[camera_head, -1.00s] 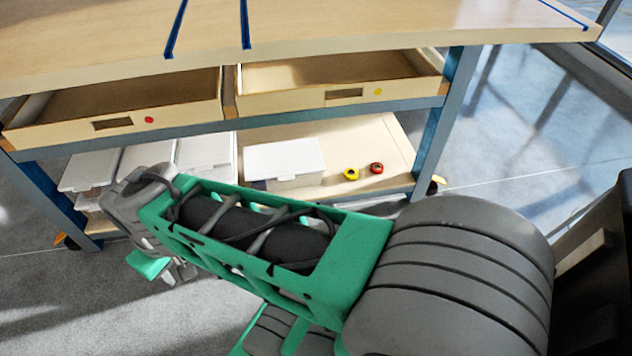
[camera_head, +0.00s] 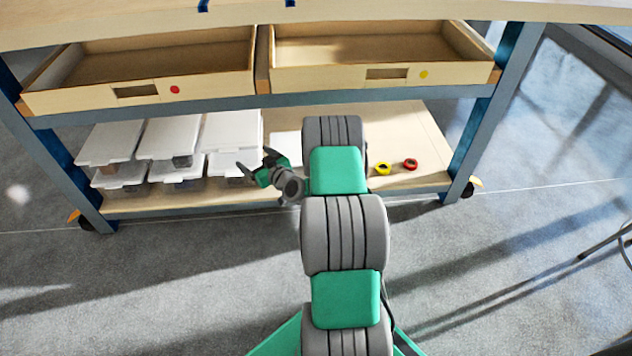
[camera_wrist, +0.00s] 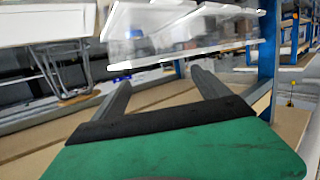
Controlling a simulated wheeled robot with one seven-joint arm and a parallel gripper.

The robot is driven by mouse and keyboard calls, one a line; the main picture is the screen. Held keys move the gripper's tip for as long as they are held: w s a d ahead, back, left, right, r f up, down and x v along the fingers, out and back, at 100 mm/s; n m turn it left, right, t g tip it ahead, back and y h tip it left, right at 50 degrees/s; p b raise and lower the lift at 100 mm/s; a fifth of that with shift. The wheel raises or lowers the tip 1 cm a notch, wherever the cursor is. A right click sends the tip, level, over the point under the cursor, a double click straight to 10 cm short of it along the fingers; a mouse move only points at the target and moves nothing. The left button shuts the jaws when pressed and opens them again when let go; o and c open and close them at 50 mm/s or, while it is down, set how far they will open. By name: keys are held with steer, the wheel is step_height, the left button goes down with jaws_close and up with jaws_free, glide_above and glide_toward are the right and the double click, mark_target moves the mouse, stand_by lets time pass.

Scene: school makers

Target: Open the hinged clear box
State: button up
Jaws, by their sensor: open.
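A separate box (camera_head: 284,143) with a pale lid sits on the lower shelf, right of the stacked boxes; my arm hides most of it in the head view. My gripper (camera_head: 253,160) is at the shelf's front, left of my arm, with its fingers spread and empty. In the wrist view my gripper (camera_wrist: 162,80) has its two dark fingers apart, nothing between them. A clear-walled box part (camera_wrist: 185,32) with a bright lower edge shows just beyond and above the fingertips. I cannot tell which box it belongs to or whether the fingers touch it.
Several white-lidded boxes (camera_head: 168,138) are stacked at the shelf's left. A yellow roll (camera_head: 382,169) and a red roll (camera_head: 410,164) lie to the right. Two open drawers (camera_head: 137,92) hang above the shelf. Blue legs (camera_head: 487,110) bound the sides; the floor in front is clear.

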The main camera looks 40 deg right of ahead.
steer(key=s+d+f+m+h+b, duration=0.3)
steer(key=s+d+f+m+h, duration=0.55)
steer(key=s+d+f, duration=0.6)
steer(key=w+d+n+h+b, duration=0.1)
steer(key=w+d+h, duration=0.1)
steer(key=w+d, duration=0.3)
steer(key=w, duration=0.3)
steer(key=shift+d+g, duration=0.2)
steer(key=shift+g, duration=0.1)
steer(key=shift+c, duration=0.3)
jaws_close()
